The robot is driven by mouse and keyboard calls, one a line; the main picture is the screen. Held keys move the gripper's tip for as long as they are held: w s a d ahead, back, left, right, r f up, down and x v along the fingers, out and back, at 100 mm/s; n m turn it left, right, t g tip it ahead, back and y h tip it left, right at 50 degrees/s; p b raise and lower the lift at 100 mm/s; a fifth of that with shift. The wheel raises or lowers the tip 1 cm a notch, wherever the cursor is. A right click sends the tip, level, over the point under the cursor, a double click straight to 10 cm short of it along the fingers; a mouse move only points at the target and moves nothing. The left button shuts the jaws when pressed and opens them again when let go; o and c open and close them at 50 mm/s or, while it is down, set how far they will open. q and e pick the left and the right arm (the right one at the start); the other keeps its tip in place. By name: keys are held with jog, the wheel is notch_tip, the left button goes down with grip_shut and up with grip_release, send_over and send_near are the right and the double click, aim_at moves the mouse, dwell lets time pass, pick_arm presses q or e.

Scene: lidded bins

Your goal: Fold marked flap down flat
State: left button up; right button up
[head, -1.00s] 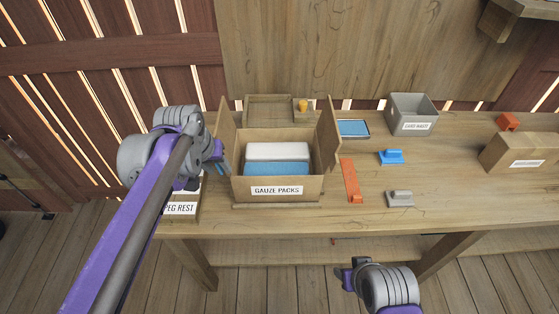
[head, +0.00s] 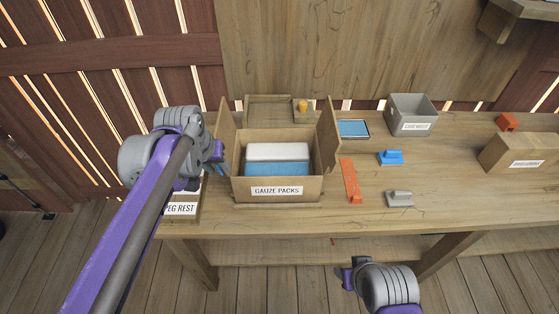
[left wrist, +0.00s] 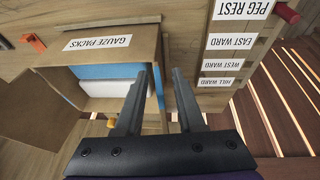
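An open cardboard box labelled GAUZE PACKS (head: 240,188) stands on the table. It holds a white pack (head: 278,151) and a blue pack (head: 276,169). My left gripper (head: 221,168) is beside the box's left side, partly hidden by my arm. In the left wrist view its two fingers (left wrist: 158,75) are apart, near the box's side; whether they touch a flap is unclear. My right gripper (head: 346,278) is low in front of the table, its fingers unclear.
A PEG REST block (head: 181,209) stands left of the box. Right of it lie an orange strip (head: 350,180), a blue-handled piece (head: 390,157) and a grey one (head: 400,199). A grey bin (head: 412,114) and another cardboard box (head: 520,152) stand farther right.

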pick_arm(q)
grip_shut()
jog(key=shift+d+r+y, duration=0.1)
jog(key=shift+d+y, duration=0.25)
jog(key=shift+y, duration=0.05)
jog(key=shift+d+y+p, duration=0.2)
jog(key=shift+y+p, duration=0.1)
jog(key=shift+y, duration=0.2)
